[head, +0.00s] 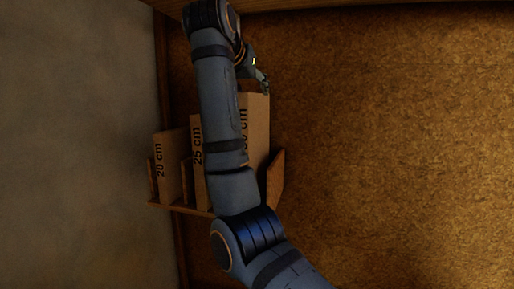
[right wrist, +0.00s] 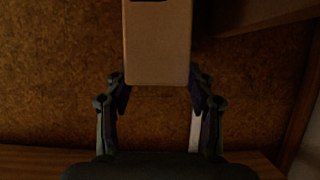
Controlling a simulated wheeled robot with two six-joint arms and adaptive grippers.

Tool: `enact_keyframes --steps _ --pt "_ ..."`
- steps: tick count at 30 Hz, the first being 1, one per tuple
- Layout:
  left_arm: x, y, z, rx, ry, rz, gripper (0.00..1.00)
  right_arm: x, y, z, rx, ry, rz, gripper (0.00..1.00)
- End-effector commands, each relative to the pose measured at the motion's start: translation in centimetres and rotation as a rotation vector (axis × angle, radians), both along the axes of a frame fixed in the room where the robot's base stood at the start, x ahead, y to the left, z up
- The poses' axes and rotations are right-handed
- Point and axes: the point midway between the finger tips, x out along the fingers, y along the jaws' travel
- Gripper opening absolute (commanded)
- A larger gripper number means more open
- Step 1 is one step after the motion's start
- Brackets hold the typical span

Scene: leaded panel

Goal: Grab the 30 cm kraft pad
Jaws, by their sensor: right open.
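The 30 cm kraft pad (head: 258,125) is a tan upright board, rightmost in a wooden rack. My right arm covers part of its label. In the right wrist view the end of a tan pad (right wrist: 158,50), with a dark mark at the top, lies in line with the gap between my fingertips. My right gripper (right wrist: 158,88) is open, one finger toward each side of the pad; I cannot tell whether they touch it. In the head view my right gripper (head: 262,82) is at the pad's upper end, partly hidden by my arm. My left gripper is not in view.
The 25 cm pad (head: 197,155) and 20 cm pad (head: 164,170) stand to the left in the same rack (head: 277,172). A brown cork-like surface (head: 400,130) spreads clear to the right. A grey surface (head: 80,140) lies left, beyond a wooden edge.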

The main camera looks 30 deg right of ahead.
Motion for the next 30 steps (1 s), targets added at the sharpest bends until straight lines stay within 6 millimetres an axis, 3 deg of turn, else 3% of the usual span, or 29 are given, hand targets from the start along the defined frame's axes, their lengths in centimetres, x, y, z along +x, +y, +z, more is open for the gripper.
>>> enact_keyframes --steps 1,5,15,27,30 --pt "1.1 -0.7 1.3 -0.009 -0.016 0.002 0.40 0.4 -0.7 0.0 0.000 0.003 -0.002 0.55" --pt "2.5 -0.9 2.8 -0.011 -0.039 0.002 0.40 1.4 -2.3 -1.1 -0.001 0.001 -0.003 0.55" --pt "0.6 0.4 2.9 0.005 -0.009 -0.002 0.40 2.2 -3.0 -2.1 -0.002 -0.001 0.000 0.55" --pt "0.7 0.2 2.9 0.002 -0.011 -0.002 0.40 2.2 -3.0 -2.0 -0.001 -0.001 0.000 0.00" --pt "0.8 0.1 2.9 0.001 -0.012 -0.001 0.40 2.2 -3.0 -2.0 -0.002 -0.001 0.000 0.00"
